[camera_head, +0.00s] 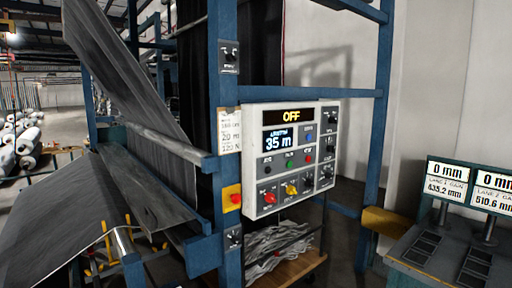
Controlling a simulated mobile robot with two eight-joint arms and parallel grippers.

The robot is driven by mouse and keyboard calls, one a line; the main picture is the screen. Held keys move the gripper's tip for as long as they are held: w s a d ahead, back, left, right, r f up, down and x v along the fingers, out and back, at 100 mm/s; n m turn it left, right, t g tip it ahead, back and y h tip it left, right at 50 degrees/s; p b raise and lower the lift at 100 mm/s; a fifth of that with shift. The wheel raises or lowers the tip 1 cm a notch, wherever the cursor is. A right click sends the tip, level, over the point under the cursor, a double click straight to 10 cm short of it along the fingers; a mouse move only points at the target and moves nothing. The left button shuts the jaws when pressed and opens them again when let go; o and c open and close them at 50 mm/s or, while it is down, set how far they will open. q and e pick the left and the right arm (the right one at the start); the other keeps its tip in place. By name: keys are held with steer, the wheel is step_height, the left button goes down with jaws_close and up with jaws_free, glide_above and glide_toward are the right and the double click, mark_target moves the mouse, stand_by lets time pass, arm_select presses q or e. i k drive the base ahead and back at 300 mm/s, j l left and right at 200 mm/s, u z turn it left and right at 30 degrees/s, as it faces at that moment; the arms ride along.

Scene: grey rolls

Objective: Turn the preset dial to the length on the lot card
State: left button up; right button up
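A grey control panel (256,140) is mounted on a blue post. I cannot tell which is the preset dial. A white card (229,130) on the post left of the panel has small print; one line seems to read 20 m. Neither gripper is in view.
A red button on a yellow box (232,198) sits below the card. Grey fabric (60,215) runs over a frame on the left. A console (450,255) with two displays stands at right. A cart with crumpled grey material (275,245) is under the panel.

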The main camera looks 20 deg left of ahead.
mark_target(328, 175)
steer(key=i+l+u, duration=0.15)
steer(key=i, duration=0.35)
steer(key=i+l+u, duration=0.1)
steer(key=i, duration=0.35)
